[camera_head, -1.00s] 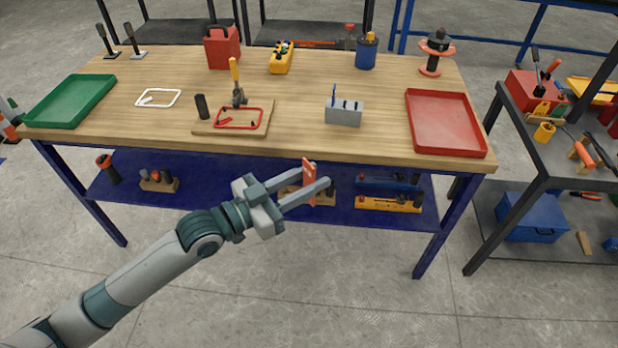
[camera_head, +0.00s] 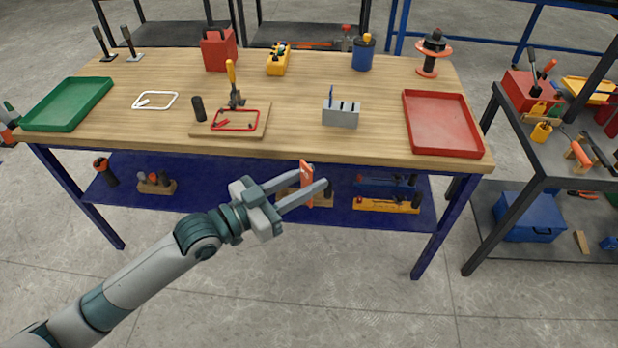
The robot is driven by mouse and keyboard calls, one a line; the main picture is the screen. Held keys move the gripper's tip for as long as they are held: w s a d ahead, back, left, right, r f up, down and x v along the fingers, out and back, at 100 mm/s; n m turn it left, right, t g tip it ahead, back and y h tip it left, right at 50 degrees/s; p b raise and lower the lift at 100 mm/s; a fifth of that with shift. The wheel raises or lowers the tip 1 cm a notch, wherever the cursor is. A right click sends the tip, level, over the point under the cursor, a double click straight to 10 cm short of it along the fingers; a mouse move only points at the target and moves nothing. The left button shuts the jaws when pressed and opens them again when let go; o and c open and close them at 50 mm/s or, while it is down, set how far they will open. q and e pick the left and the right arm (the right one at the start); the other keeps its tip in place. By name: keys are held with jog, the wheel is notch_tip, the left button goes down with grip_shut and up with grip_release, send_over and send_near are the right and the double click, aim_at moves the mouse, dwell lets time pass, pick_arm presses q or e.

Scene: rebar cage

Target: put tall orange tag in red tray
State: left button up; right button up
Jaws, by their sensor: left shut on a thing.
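The tall orange tag (camera_head: 306,174) is upright between the fingertips of my left gripper (camera_head: 308,188). The gripper is shut on it and holds it in front of the table's front edge, below the top's height in the picture. The red tray (camera_head: 443,122) lies empty on the right end of the wooden table, to the right of and beyond the gripper. My right gripper is not in view.
The wooden table (camera_head: 290,140) also bears a green tray (camera_head: 68,104) at left, a board with a red outline (camera_head: 236,121), and a grey holder (camera_head: 341,114) left of the red tray. A dark side table (camera_head: 560,160) stands at right. Tabletop between holder and red tray is clear.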

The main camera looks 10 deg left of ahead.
pick_arm(q)
jog(key=shift+s+d, duration=0.1)
jog(key=shift+s+d+r+n+t+y, duration=0.4)
jog(key=shift+s+r+t, duration=0.1)
jog(key=shift+s+r, duration=0.15)
jog(key=a+n+t+y, duration=0.1)
jog(key=s+a+r+n+t+y, duration=0.1)
jog(key=s+a+n+t+y, duration=0.1)
jog(key=y, duration=0.1)
jog(key=shift+s+a+r, duration=0.15)
jog(key=shift+a+r, duration=0.05)
jog(key=shift+r, duration=0.2)
jog(key=s+a+f+n+t+y, duration=0.1)
jog(key=s+a+n+y, duration=0.1)
jog(key=a, duration=0.4)
jog(key=s+a+f+n+t+y, duration=0.1)
jog(key=s+a+f+n+y, duration=0.1)
jog(key=a+y, duration=0.4)
jog(key=shift+s+a+n+y, duration=0.3)
jog(key=shift+s+n+y, duration=0.2)
jog(key=shift+s+n, duration=0.45)
jog(key=shift+w+f, duration=0.1)
